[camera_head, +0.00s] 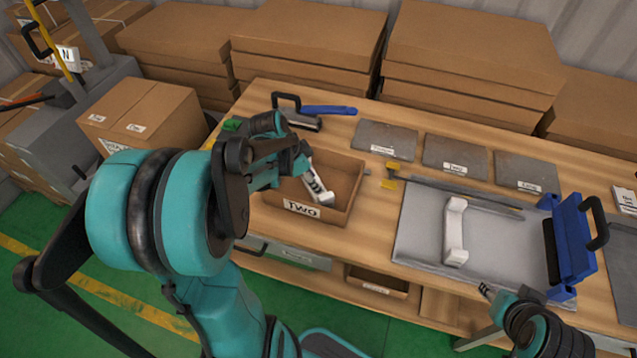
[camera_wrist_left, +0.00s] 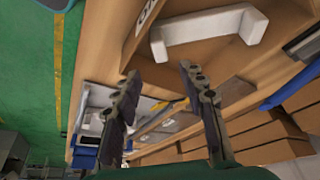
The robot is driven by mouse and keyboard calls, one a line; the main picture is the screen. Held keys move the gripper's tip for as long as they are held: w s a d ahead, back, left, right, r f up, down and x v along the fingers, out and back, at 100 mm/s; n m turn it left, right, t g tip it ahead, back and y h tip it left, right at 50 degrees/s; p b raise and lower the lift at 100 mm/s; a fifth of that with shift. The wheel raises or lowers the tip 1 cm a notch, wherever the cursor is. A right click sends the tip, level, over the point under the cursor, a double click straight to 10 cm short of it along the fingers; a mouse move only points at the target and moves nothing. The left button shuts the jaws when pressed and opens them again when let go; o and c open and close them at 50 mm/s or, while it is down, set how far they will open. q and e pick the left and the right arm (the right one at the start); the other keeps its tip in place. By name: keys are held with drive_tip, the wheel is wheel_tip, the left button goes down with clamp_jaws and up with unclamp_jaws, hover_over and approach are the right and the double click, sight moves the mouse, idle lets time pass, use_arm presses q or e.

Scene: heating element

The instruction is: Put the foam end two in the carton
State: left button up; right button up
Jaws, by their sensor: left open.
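The brown open carton (camera_head: 347,212) labelled "Two" stands on the wooden table; its wall also shows at the top of the left wrist view. A white U-shaped foam end (camera_head: 318,190) lies in it, tilted towards the front wall; it also shows in the left wrist view (camera_wrist_left: 208,32). A second white foam end (camera_head: 455,228) lies on the grey sheet. My left gripper (camera_head: 292,158) is open and empty above the carton, with its fingers (camera_wrist_left: 159,72) apart and clear of the foam. My right gripper (camera_head: 484,288) is at the table's front edge; its jaw state is unclear.
A blue sealer with a black handle (camera_head: 575,240) stands right of the grey sheet (camera_head: 415,230). Grey labelled plates (camera_head: 455,157) and a yellow piece (camera_head: 390,177) lie behind. A blue-handled tool (camera_head: 325,110) is behind the carton. Stacked cardboard (camera_head: 470,65) fills the back.

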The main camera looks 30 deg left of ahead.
use_arm(q)
drive_tip(key=s+d+r+n+t+y, duration=0.1)
drive_tip(key=s+d+r+n, duration=0.2)
drive_tip(key=d, duration=0.4)
drive_tip(key=s+d+r+n+t+y, duration=0.1)
drive_tip(key=s+d+r+n+t, duration=0.1)
drive_tip(key=s+d+r, duration=0.3)
drive_tip(key=shift+s+d+n+y, duration=0.3)
drive_tip(key=shift+s+d+n, duration=0.55)
drive_tip(key=shift+d, duration=0.2)
drive_tip(key=shift+f, duration=0.1)
drive_tip(key=shift+f+b, duration=0.95)
drive_tip(key=shift+b, duration=0.05)
